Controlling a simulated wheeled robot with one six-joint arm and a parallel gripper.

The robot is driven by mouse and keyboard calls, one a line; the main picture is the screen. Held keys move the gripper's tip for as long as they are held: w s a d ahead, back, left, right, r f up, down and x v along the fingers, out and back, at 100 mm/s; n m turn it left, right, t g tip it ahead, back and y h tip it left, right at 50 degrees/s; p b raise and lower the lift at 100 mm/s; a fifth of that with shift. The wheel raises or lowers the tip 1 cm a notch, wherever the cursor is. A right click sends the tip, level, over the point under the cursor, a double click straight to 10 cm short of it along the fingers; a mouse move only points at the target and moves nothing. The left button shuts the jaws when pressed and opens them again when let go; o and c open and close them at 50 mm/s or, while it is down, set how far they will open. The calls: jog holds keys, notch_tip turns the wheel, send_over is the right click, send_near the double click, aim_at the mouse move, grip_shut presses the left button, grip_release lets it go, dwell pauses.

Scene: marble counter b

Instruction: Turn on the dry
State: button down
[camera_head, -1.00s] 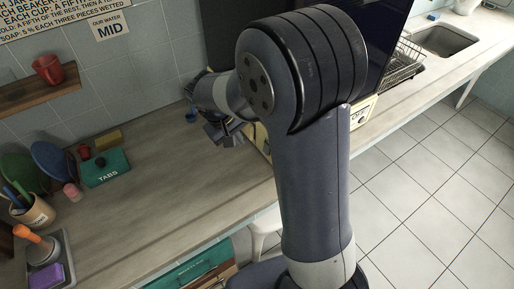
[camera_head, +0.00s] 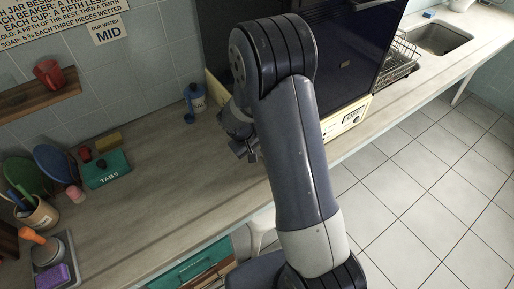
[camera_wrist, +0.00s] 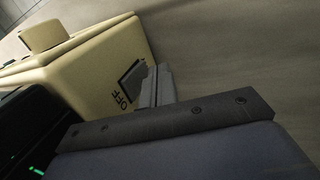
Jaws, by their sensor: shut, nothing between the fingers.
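The large dark appliance (camera_head: 345,50) stands on the counter. It has a cream base, and a small display panel (camera_head: 352,118) is on its front. My gripper (camera_head: 245,152) is at the left end of the appliance, above the counter. In the wrist view its shut, empty fingers (camera_wrist: 156,82) appear close beside the dark piece; I cannot tell whether they touch. My arm hides part of the appliance's front.
A blue-and-white container (camera_head: 195,97) stands behind my gripper by the wall. A teal TABS box (camera_head: 106,170), a utensil pot (camera_head: 38,214) and a grey tray (camera_head: 68,250) are at the left. A dish rack (camera_head: 400,60) and sink (camera_head: 440,38) lie right. The middle counter is clear.

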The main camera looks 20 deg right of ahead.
jog(key=shift+w+d, duration=0.15)
jog(key=shift+d, duration=0.15)
jog(key=shift+f, duration=0.15)
jog(key=shift+w+d+f+b, duration=0.1)
jog(key=shift+d+f+b, duration=0.2)
jog(key=shift+b, duration=0.7)
jog(key=shift+r+p, duration=0.3)
jog(key=shift+p, duration=0.05)
jog(key=shift+r, duration=0.1)
